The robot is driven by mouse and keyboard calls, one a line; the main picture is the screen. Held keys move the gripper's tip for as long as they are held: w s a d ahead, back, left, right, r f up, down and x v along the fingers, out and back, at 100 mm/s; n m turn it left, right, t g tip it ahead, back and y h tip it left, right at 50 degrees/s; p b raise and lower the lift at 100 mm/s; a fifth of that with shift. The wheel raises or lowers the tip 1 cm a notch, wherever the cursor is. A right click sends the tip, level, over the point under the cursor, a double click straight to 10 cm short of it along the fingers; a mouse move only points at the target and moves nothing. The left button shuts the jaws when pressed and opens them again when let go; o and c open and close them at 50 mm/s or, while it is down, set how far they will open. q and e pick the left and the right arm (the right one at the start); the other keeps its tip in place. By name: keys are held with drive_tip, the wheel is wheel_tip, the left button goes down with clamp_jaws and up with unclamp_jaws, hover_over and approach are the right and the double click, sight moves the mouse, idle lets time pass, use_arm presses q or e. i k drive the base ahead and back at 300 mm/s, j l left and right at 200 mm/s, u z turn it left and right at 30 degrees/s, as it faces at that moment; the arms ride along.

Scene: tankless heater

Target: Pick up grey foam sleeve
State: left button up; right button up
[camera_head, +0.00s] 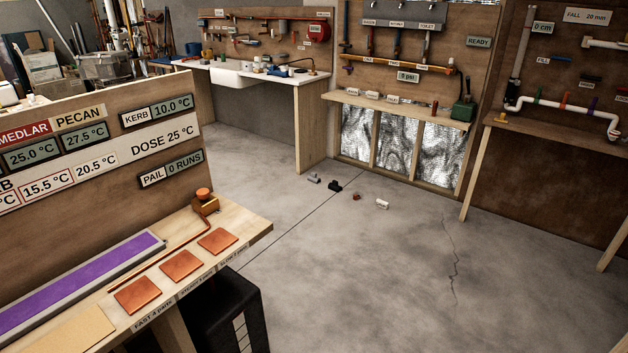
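A small grey cylindrical piece (314,178) lies on the concrete floor near the leg of the sink bench. It looks like the grey foam sleeve, but it is too small to be sure. A small black piece (335,186), a reddish-brown bit (356,196) and a white cylindrical piece (382,204) lie on the floor to its right. Neither of my grippers is in view.
A wooden bench (258,228) with copper-coloured squares and a purple strip stands at the left front, with a black container (222,310) below it. A sink bench (308,130) stands behind. A table (545,128) is at right. The middle floor is clear.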

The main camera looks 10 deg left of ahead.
sight(313, 178)
drive_tip(key=i+z, duration=0.4)
drive_tip(key=i, duration=0.5)
drive_tip(key=i+j+z, duration=0.15)
drive_tip(key=i+z, duration=0.2)
drive_tip(key=i, duration=0.55)
drive_tip(key=i+u, duration=0.25)
drive_tip(key=i, duration=0.2)
drive_tip(key=i+u, duration=0.3)
drive_tip(key=i, duration=0.2)
drive_tip(key=i+l+u, duration=0.1)
drive_tip(key=i+u, duration=0.15)
drive_tip(key=i, duration=0.2)
drive_tip(key=i+l+u, duration=0.3)
drive_tip(key=i, duration=0.15)
